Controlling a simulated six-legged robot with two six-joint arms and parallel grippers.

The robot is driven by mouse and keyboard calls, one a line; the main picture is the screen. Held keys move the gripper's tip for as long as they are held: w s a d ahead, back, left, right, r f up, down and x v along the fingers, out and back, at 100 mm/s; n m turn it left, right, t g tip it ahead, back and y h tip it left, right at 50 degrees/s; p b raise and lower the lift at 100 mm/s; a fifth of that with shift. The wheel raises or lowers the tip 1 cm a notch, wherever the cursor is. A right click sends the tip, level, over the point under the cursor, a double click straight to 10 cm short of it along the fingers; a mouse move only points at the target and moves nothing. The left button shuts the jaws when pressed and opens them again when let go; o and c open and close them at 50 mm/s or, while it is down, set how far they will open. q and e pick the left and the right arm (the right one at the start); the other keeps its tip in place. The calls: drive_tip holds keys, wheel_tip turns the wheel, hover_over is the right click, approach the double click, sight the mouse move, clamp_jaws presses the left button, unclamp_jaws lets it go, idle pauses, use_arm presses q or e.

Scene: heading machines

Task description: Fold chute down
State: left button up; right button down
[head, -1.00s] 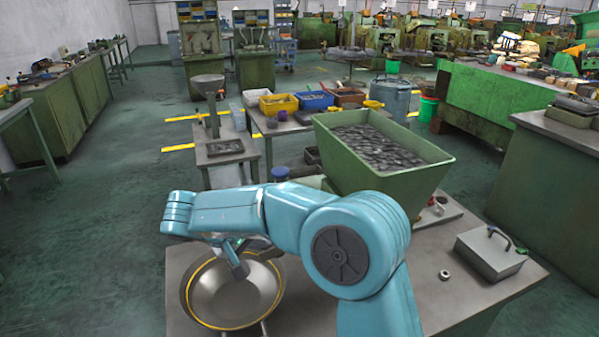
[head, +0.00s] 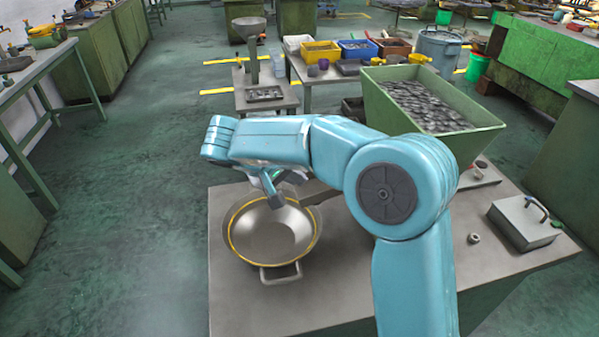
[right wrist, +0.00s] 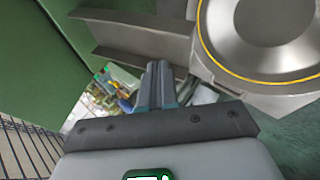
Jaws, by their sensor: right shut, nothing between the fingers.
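The green hopper (head: 430,105), full of dark metal pieces, stands on the workbench. In the right wrist view a grey metal channel, apparently the chute (right wrist: 135,38), lies beside a green wall of the machine. In the head view my blue arm hides most of that area. My right gripper (head: 273,200) is above the far rim of a round metal pan (head: 268,238) with a yellow ring. In the right wrist view its fingers (right wrist: 157,68) are shut and empty, close to the channel's lower edge; I cannot tell whether they touch it. My left gripper is not in view.
The workbench top (head: 245,305) is bare at the front left. A grey box with a handle (head: 523,222) and a small metal ring (head: 473,238) lie to the right. Behind stands a table with yellow, blue and brown bins (head: 357,50).

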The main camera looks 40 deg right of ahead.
drive_tip(key=v, duration=0.9)
drive_tip(key=shift+w+a, duration=0.2)
drive_tip(key=shift+a, duration=0.25)
